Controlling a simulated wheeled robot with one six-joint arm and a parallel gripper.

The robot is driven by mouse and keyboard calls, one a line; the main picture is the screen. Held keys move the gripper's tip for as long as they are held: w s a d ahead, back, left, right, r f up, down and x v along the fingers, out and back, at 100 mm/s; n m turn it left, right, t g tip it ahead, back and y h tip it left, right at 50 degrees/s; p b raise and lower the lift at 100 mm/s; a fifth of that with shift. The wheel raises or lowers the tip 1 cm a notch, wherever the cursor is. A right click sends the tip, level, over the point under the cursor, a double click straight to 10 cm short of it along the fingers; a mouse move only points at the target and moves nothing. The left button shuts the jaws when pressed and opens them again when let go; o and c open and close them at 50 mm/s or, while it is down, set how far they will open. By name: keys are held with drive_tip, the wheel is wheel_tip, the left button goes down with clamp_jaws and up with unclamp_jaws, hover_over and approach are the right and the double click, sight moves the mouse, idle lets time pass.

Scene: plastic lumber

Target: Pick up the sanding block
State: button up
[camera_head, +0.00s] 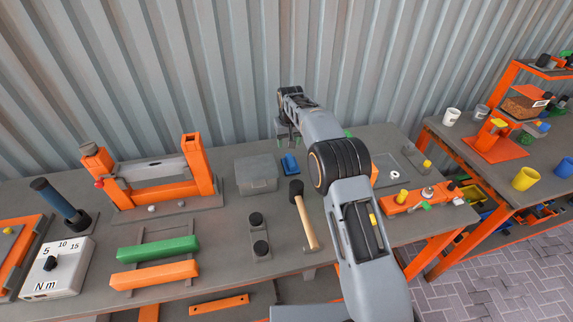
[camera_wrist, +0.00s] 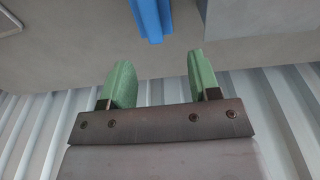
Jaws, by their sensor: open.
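A small blue block, apparently the sanding block (camera_head: 290,164), lies on the grey workbench just right of a grey box. In the wrist view the blue block (camera_wrist: 151,18) is at the top edge, partly cut off, beyond the fingertips and roughly in line with the gap between them. My gripper (camera_head: 289,140) is above the back of the bench, behind the block in the head view. In the wrist view my gripper (camera_wrist: 157,62) shows two green fingers spread apart with nothing between them. They are apart from the block.
The grey box (camera_head: 256,174) stands close left of the block. A hammer (camera_head: 304,216) lies in front of it, with a plate bearing two black knobs (camera_head: 260,235) to the left. A corrugated metal wall (camera_head: 200,70) rises behind the bench.

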hover_over(290, 160)
drive_tip(key=f, duration=0.5)
drive_tip(key=shift+s+d+p, duration=0.2)
drive_tip(key=shift+p, duration=0.15)
drive_tip(key=shift+w+a+f+p, duration=0.1)
drive_tip(key=shift+f+p, duration=0.4)
drive_tip(key=shift+f, duration=1)
drive_tip(key=shift+w+f+p, duration=0.1)
drive_tip(key=shift+f+p, duration=0.35)
drive_tip(key=shift+f, duration=1.05)
clamp_jaws()
